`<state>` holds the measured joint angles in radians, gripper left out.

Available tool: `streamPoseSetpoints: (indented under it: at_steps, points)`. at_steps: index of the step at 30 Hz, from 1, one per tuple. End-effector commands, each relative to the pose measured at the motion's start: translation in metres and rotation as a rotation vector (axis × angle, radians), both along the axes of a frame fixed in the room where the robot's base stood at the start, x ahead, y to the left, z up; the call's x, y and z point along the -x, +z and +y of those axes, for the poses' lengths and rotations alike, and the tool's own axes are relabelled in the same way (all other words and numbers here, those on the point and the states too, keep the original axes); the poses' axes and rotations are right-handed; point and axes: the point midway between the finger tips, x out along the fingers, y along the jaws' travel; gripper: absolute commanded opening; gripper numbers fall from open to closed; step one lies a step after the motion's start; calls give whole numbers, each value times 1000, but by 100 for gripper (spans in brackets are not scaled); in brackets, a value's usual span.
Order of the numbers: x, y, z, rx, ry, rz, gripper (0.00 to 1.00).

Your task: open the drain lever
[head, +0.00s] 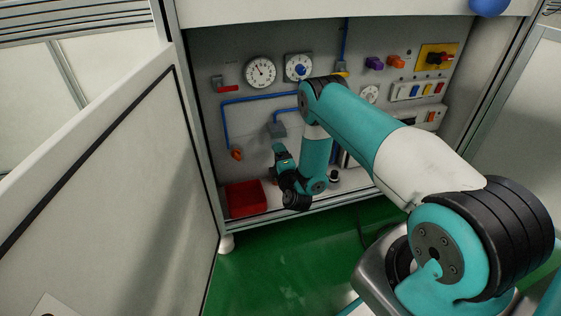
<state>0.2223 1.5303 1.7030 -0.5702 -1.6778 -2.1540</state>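The grey back panel (205,60) carries several fittings, and none is readably labelled as the drain lever. A red lever handle (228,89) lies roughly level on a small grey mount at the panel's left. A yellow handle (341,74) shows on the blue pipe at the upper middle. An orange knob (236,154) sits at the lower end of the left blue pipe. My gripper (278,142) is in front of the panel, right of the orange knob and pointing up near a grey block (277,130). Its fingers are too small to read, and contact is unclear.
Two round gauges (260,72) are at the upper panel. A red bin (245,198) stands at the lower left of the bay. White walls (110,170) flank the bay.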

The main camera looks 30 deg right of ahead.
Motion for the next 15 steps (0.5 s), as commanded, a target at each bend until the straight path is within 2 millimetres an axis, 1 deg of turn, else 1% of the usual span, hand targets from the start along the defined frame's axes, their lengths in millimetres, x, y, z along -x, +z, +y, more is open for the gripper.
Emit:
streamPoseSetpoints:
  at_steps: [2,5,8,14,15]
  points:
    - [3,1,1,0,0,2,78]
    - [13,2,5,0,0,5,78]
    - [32,5,10,1,4,4,78]
    - [82,4,24,0,2,7,78]
    - [90,6,26,1,3,5,78]
